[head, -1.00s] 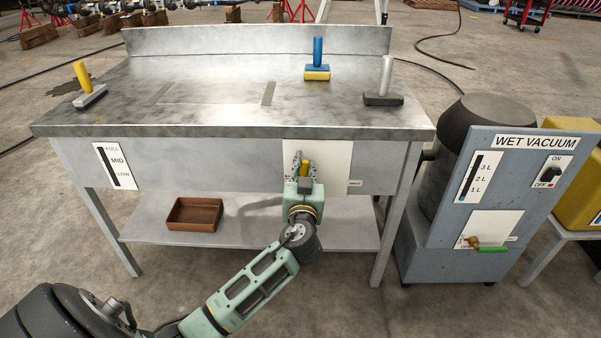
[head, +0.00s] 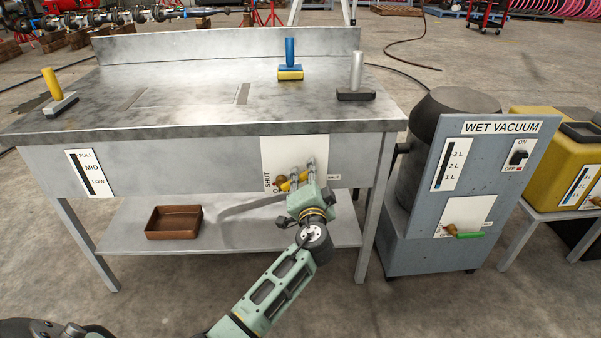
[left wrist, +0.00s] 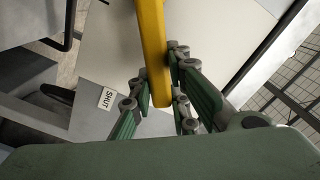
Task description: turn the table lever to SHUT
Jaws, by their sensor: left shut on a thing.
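The table lever (head: 290,184) is a yellow handle on a brass valve (head: 280,181), in front of a white plate (head: 287,150) on the table's front. The handle slants up to the right from the valve. My left gripper (head: 302,176) is shut on the handle. In the left wrist view the yellow handle (left wrist: 153,45) passes between the fingers (left wrist: 160,98). My right gripper is not in view.
The metal table (head: 205,100) carries several brush-like tools, including a yellow-handled one (head: 52,85). A brown tray (head: 174,222) sits on its lower shelf. The wet vacuum (head: 470,200) stands to the right, with open floor in front.

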